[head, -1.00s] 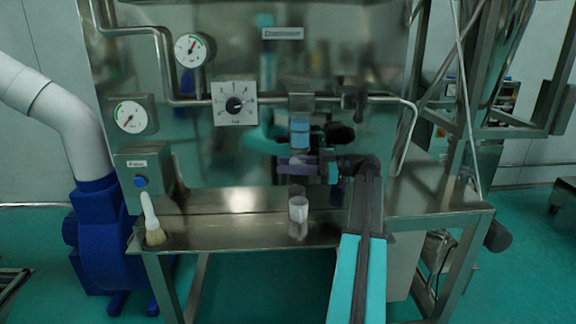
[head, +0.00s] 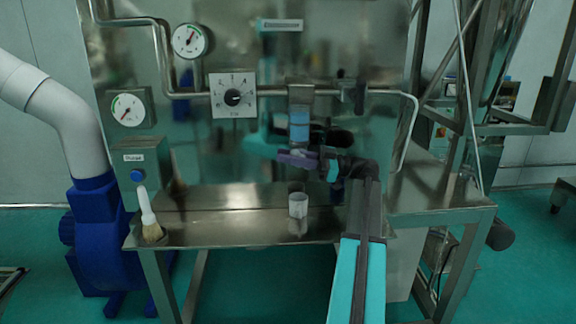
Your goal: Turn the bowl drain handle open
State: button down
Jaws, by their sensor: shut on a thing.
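The filter bowl (head: 299,126), clear with a blue band, hangs under a metal fitting on the pipe at the front of the steel panel. A purple part (head: 297,159), which looks like the drain handle, sits just below the bowl and slants slightly down to the right. My gripper (head: 322,162) reaches in from the right and is shut on this purple part at its right end. The dark jaws partly hide it, so the exact contact is unclear. A clear cup (head: 298,205) stands upright on the steel shelf below the bowl.
A steel shelf (head: 230,230) runs below. A brush (head: 149,216) stands at its left end. Two gauges (head: 189,41) and a dial box (head: 233,97) are on the panel. A bent pipe (head: 408,130) passes right of my gripper. A blue blower (head: 100,235) stands at left.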

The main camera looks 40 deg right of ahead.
jog(key=shift+s+d+r+m+t+y+b, duration=0.15)
jog(key=shift+t+y+b, duration=0.55)
jog(key=shift+b, duration=0.95)
jog(key=shift+s+r+m+t+y+b, duration=0.15)
jog(key=shift+t+y+b, duration=0.5)
jog(key=shift+b, duration=1)
jog(key=shift+d+r+t+y+b, duration=0.15)
jog(key=shift+r+t+y+b, duration=0.35)
jog(key=shift+t+b, duration=0.45)
jog(key=shift+r, duration=0.1)
jog(key=c, duration=1.9)
grip_release()
jog(key=shift+r, duration=0.15)
jog(key=shift+r+b, duration=0.65)
jog(key=shift+r, duration=0.9)
jog(key=shift+s+a+r+b, duration=0.25)
jog(key=shift+s+a+b, duration=0.1)
jog(key=shift+s+a, duration=1.55)
jog(key=shift+s+a+r+b, duration=0.35)
jog(key=shift+s+a, duration=1)
jog(key=shift+s, duration=1)
jog(key=shift+s+a+r+b, duration=0.2)
jog(key=shift+s+a+b, duration=0.15)
jog(key=shift+s+a, duration=1.55)
